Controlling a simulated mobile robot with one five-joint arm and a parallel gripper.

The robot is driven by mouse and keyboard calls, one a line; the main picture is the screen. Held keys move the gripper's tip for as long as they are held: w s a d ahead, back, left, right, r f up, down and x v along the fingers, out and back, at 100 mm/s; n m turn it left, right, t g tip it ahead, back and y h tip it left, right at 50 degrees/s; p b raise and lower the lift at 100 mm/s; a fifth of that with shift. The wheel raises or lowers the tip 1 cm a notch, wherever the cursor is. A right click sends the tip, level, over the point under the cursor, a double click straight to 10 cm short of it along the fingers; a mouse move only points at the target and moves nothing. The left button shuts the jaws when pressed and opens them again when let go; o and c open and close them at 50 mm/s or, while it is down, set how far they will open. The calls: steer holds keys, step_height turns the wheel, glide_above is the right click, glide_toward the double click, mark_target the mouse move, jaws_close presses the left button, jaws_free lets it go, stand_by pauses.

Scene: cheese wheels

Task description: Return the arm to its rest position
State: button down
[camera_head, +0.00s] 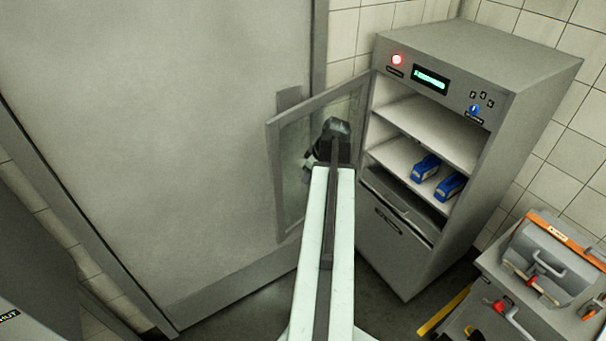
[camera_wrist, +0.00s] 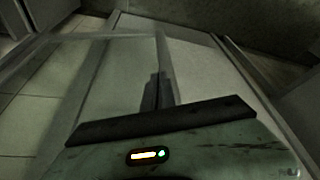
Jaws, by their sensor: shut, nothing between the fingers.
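My arm reaches forward from the bottom middle of the head view, with its pale green link extended. My gripper (camera_head: 318,160) is at the far end, in front of the open glass door of the grey cabinet; whether it touches the door cannot be told. In the wrist view my gripper (camera_wrist: 158,92) shows as dark fingers close together, shut and empty. Part of the gripper is hidden behind my wrist in the head view.
The cabinet (camera_head: 480,58) stands to the right; its framed glass door (camera_head: 284,178) is swung open to the left. Two blue objects (camera_head: 426,168) (camera_head: 449,185) lie on a shelf. A grey bench (camera_head: 491,262) with a handled machine (camera_head: 550,262) stands lower right. A large grey panel (camera_head: 150,130) fills the left.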

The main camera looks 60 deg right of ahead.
steer(key=shift+r, duration=0.2)
steer(key=w+a+f+g+y+b, duration=0.1)
steer(key=w+a+f+b, duration=0.25)
steer(key=w+a, duration=0.55)
steer(key=w+a+f+g+b, duration=0.1)
steer(key=w+a+f+b, duration=0.3)
steer(key=a, duration=0.9)
steer(key=w+a+f+g+b, duration=0.1)
steer(key=a+f+b, duration=0.1)
steer(key=a, duration=1.3)
steer(key=w+a+f+m+g+h+b, duration=0.1)
steer(key=a+f+b, duration=0.1)
steer(key=a, duration=1.2)
steer(key=shift+w+a+f, duration=0.35)
steer(key=shift+a+f, duration=0.05)
steer(key=shift+f, duration=0.5)
steer(key=shift+d, duration=0.1)
